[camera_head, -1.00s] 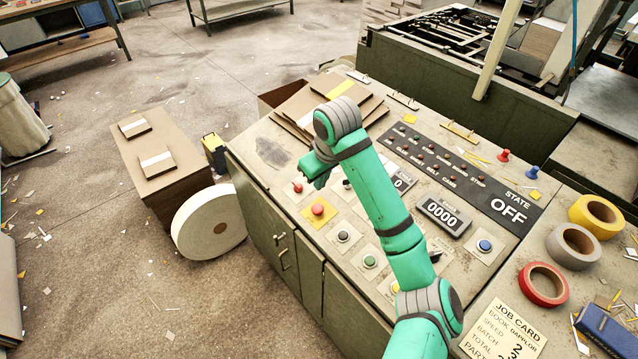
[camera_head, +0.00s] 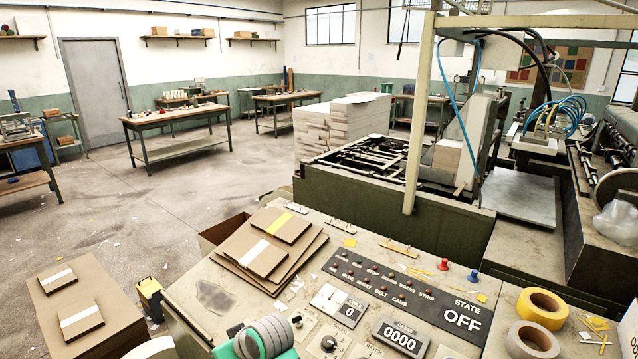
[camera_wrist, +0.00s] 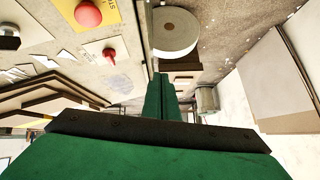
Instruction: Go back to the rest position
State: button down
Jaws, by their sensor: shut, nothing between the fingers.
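My gripper (camera_wrist: 163,92) shows in the wrist view as green fingers closed together, with nothing between them. In the head view only part of my green and grey arm shows at the bottom edge, over the control desk (camera_head: 205,293); the fingers are hidden there. In the wrist view a red mushroom button (camera_wrist: 88,14) on a yellow plate and a smaller red knob (camera_wrist: 109,54) sit on the desk left of the fingers. The fingers look apart from them.
Greyboard sheets (camera_head: 268,256) lie on the desk's far left. A cardboard stack (camera_head: 85,290) stands left of the desk, and tape rolls (camera_head: 541,308) lie at the right. The feeder machine (camera_head: 350,208) stands behind. The floor (camera_head: 120,200) at the left is mostly open.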

jog(key=s+a+f+m+t+y, duration=0.2)
jog(key=s+f+m+t, duration=0.3)
jog(key=s+f, duration=0.15)
jog(key=s+d+f+m+t+h, duration=0.4)
jog(key=s+d+f, duration=0.3)
jog(key=s+d, duration=0.4)
jog(key=s+d+r+h, duration=0.1)
jog(key=s+d, duration=0.3)
jog(key=s, duration=0.4)
jog(key=s+d+r+t+h, duration=0.1)
jog(key=s+d+r+h, duration=0.1)
jog(key=s+d, duration=0.3)
jog(key=s+d+r+h, duration=0.2)
jog(key=s+d, duration=0.3)
jog(key=s, duration=0.8)
jog(key=shift+d+r, duration=0.2)
jog(key=shift+r, duration=0.7)
